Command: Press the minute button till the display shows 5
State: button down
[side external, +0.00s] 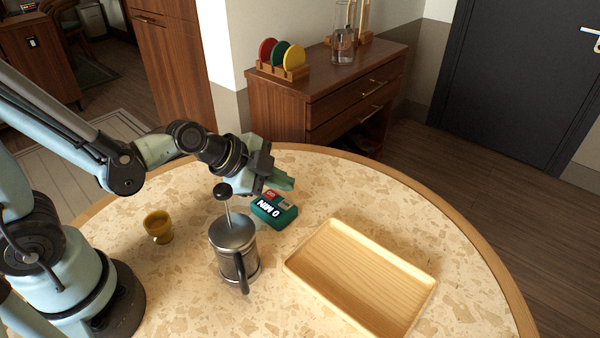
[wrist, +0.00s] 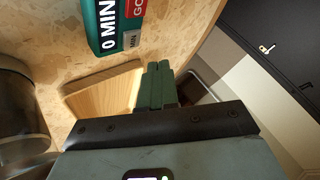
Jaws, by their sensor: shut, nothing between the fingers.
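The green timer (side external: 277,216) lies on the round table, just beyond the French press. Its display (side external: 268,209) reads 0 MIN, and this also reads in the wrist view (wrist: 108,28). A red GO button (wrist: 137,8) and a grey button marked MIN (wrist: 132,39) sit beside the display. My gripper (side external: 288,184) is above the far edge of the timer, with its green fingers shut and empty. In the wrist view the fingertips (wrist: 158,66) are apart from the MIN button, below and right of it in the picture.
A French press (side external: 233,250) stands close in front of the timer. A wooden tray (side external: 360,280) lies to the right, and a small amber cup (side external: 158,227) stands to the left. A wooden cabinet (side external: 340,95) stands behind the table.

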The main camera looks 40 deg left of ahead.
jog(key=shift+f, duration=1.05)
jog(key=shift+f, duration=0.25)
dwell(1.3)
jog(key=shift+f, duration=0.2)
jog(key=shift+r, duration=0.15)
dwell(0.4)
jog(key=shift+r, duration=0.3)
jog(key=shift+r, duration=0.1)
jog(key=shift+r, duration=2.4)
